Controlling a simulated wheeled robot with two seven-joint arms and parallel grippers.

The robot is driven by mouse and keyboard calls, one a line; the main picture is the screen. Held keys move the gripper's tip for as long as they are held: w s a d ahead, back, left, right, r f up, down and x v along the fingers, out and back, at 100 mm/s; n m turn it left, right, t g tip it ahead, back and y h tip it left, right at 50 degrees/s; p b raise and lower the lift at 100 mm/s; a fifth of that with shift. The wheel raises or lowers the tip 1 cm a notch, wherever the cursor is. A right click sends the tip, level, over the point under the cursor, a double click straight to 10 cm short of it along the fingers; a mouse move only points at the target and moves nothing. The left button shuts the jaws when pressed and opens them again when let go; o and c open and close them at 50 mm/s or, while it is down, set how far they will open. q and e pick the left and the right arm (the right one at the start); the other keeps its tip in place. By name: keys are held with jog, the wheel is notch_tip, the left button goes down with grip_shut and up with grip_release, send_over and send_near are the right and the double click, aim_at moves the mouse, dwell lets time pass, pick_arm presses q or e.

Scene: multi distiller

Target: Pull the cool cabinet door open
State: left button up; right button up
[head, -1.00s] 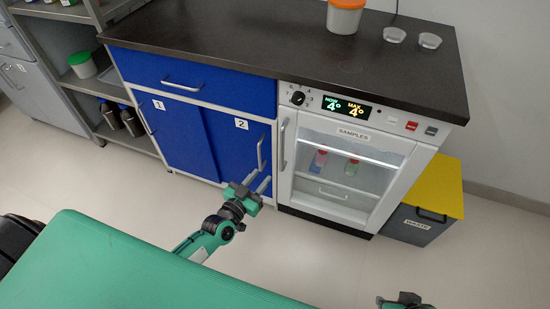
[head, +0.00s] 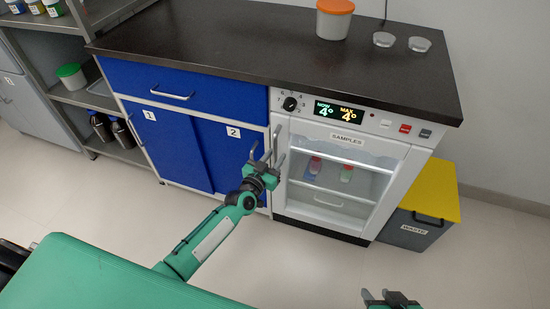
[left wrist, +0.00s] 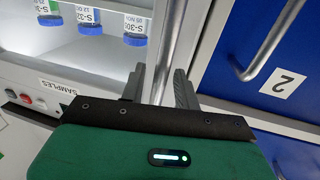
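The cool cabinet (head: 365,125) is white with a glass-fronted door (head: 325,196), which is closed. Its upright metal bar handle (head: 277,137) is at the door's left edge. My left gripper (head: 267,154) is open at the handle's lower part. In the left wrist view, the handle (left wrist: 173,40) runs between the two spread fingers of the left gripper (left wrist: 159,88), with a visible gap on the right side; contact on the left is unclear. My right gripper (head: 378,295) is at the bottom edge, empty, with its fingers apart.
Blue cupboards (head: 180,145) with metal handles adjoin the cabinet on the left. A grey waste bin (head: 410,232) with a yellow lid stands at its right. Sample tubes (left wrist: 90,18) show behind the glass. The floor in front is clear.

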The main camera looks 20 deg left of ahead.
pick_arm(q)
jog(key=shift+w, duration=0.25)
grip_shut()
jog(key=shift+s, duration=0.15)
